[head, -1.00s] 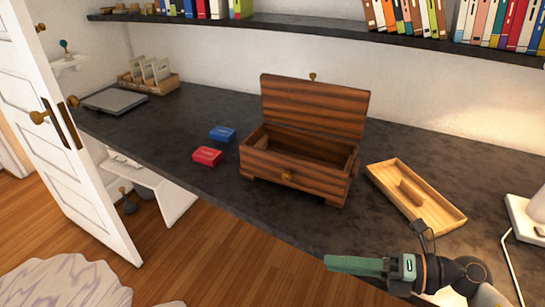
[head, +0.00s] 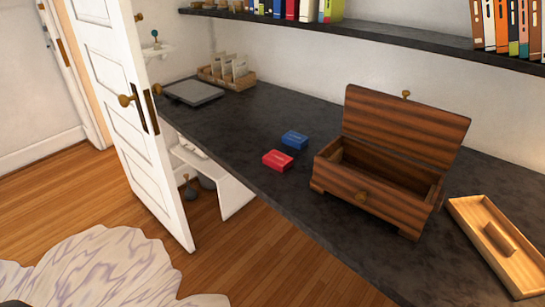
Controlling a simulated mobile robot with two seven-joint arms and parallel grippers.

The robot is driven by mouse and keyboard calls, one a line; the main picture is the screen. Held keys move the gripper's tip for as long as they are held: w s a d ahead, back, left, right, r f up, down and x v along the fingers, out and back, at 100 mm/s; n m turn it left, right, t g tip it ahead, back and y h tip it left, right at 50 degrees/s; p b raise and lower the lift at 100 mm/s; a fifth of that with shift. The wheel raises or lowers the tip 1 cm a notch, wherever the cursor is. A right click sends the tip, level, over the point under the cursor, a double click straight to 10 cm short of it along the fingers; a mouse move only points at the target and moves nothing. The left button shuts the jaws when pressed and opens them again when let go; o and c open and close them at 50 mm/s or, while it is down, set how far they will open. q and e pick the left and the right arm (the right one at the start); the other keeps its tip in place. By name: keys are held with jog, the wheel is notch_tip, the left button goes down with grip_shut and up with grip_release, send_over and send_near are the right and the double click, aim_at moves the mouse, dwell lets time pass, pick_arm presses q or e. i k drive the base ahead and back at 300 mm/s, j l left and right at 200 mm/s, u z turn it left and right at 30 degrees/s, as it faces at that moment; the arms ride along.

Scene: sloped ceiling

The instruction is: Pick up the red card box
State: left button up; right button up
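The red card box (head: 278,160) lies flat on the dark desk near its front edge. A blue card box (head: 295,140) lies just behind it and slightly to the right. An open wooden chest (head: 372,188) with its lid raised stands to the right of both boxes and apart from them. Neither of my grippers shows in the head view now.
The dark desk (head: 230,130) has free room left of the boxes. A wooden tray (head: 483,232) lies right of the chest. A grey flat device (head: 194,92) and a card rack (head: 243,83) stand far left. A white door (head: 130,110) stands open at the left.

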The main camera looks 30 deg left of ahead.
aim_at(277, 160)
jog(key=i+j, duration=0.15)
jog(key=j, duration=0.2)
jog(key=i+j, duration=0.15)
jog(key=j, duration=0.25)
jog(key=i+j, duration=0.15)
jog(key=j, duration=0.2)
jog(key=i+j, duration=0.15)
jog(key=j, duration=0.2)
jog(key=i+j, duration=0.15)
jog(key=j, duration=0.2)
jog(key=u, duration=0.05)
